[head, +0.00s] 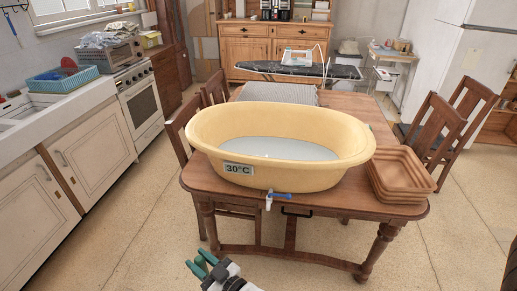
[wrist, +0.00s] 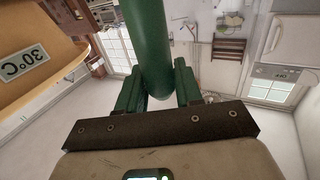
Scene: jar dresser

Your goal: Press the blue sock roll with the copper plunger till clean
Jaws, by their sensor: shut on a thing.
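My gripper (head: 203,264) shows at the bottom of the head view, in front of the table and below the tub. In the wrist view, its green fingers (wrist: 157,88) are shut on a thick dark green rod (wrist: 150,40). The rod looks like a handle, but no copper part shows, so I cannot tell whether it is the plunger. A yellow oval tub (head: 280,175) marked 30°C stands on the table, with pale liquid (head: 270,149) inside. No blue sock roll can be made out in the tub.
The wooden table (head: 210,190) bears stacked brown trays (head: 400,178) right of the tub. A blue-handled tap (head: 278,195) juts from the tub's front. Chairs stand at both sides. A light blue basket (head: 62,84) sits by the sink. The floor in front is clear.

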